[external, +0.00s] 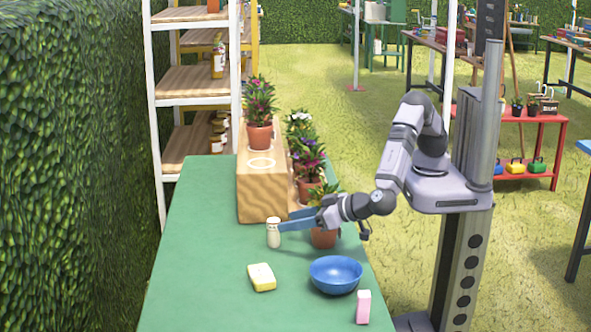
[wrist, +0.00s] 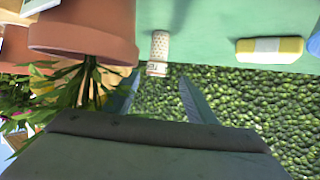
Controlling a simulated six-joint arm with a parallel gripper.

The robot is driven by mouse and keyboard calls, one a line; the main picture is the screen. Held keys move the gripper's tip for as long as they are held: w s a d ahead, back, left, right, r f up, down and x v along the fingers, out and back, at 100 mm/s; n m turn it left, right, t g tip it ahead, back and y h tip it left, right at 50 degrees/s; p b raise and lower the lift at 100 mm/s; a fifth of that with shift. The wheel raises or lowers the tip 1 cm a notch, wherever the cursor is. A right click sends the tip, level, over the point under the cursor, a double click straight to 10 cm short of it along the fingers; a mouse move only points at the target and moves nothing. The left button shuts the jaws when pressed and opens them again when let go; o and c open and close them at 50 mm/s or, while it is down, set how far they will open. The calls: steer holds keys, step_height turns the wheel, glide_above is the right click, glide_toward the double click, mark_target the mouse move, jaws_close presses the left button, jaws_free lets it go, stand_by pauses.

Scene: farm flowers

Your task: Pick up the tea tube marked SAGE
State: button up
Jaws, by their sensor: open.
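A small pale, cream-coloured tube (external: 273,233) stands upright on the green table, left of the potted plant by my arm. In the wrist view, which looks upside down, the tube (wrist: 159,50) shows a dotted white side and a band with small print. I cannot read whether it says SAGE. My gripper (external: 284,221) reaches left and low over the table, with its fingertips close to the tube. In the wrist view my gripper (wrist: 160,92) is open and empty, and the tube appears beyond the fingertips, within the gap, nearer the left finger.
A potted plant (external: 325,237) stands close beside my gripper, its terracotta pot (wrist: 85,35) large in the wrist view. A wooden step (external: 262,207) with plants stands behind. A yellow-and-white block (external: 262,277), blue bowl (external: 336,276) and pink block (external: 363,307) lie nearer. The table's left side is clear.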

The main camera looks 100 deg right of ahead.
mark_target(273, 220)
steer(key=shift+p+x, duration=0.55)
steer(key=shift+x, duration=0.9)
steer(key=shift+d+p+x, duration=0.25)
steer(key=shift+p+x, duration=0.5)
steer(key=shift+x, duration=1.5)
steer(key=shift+s, duration=0.2)
steer(key=c, duration=1.1)
